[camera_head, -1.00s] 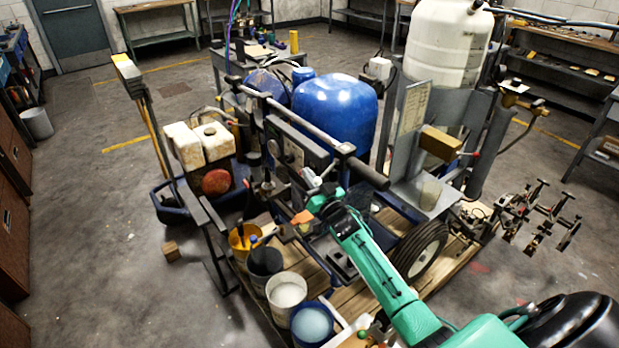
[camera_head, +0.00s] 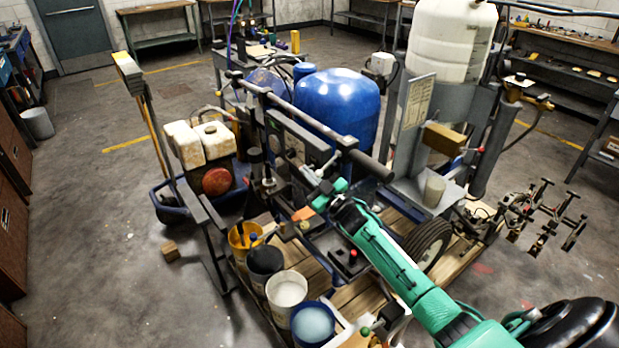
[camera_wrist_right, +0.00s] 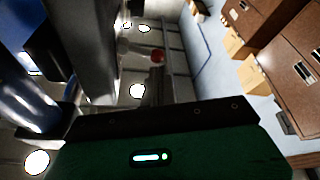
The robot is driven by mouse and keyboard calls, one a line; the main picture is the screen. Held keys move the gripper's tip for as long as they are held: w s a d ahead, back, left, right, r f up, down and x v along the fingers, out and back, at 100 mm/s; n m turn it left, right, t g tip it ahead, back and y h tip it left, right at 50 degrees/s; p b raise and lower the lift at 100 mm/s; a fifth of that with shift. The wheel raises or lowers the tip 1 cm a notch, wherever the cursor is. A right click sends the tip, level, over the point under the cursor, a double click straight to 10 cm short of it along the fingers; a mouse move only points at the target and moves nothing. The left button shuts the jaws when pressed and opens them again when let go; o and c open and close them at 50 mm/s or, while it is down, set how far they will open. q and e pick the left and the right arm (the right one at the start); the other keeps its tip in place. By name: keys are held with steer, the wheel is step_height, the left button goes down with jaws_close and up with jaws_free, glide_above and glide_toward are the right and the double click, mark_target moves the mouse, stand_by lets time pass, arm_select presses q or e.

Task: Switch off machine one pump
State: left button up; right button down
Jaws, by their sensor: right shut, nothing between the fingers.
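The line-striping machine (camera_head: 283,122) stands in the middle of the head view, with a dark panel and a long handlebar. A black box with a red button (camera_head: 353,253) sits low on it, beside my right forearm. I cannot tell which control is the pump switch. My right gripper (camera_head: 318,187) is shut and empty at the panel, just below the handlebar; whether it touches a control is unclear. In the right wrist view, my green gripper body fills the bottom, and a red round thing (camera_wrist_right: 158,56) shows beyond dark posts. My left gripper is out of view.
A blue tank (camera_head: 338,101) and a white tank (camera_head: 450,40) stand behind the handlebar. Several paint buckets (camera_head: 286,290) stand at the front on a wooden pallet (camera_head: 368,296). The floor at left is mostly clear.

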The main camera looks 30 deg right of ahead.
arm_select(q)
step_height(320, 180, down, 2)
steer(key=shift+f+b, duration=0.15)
steer(key=shift+b, duration=0.65)
arm_select(e)
steer(key=shift+f+n+g+y, duration=0.3)
steer(key=shift+f+n+y, duration=0.2)
steer(key=shift+f+n, duration=0.5)
steer(key=shift+r, duration=0.1)
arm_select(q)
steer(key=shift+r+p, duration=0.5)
arm_select(e)
steer(key=v, duration=0.7)
steer(key=shift+s, duration=0.2)
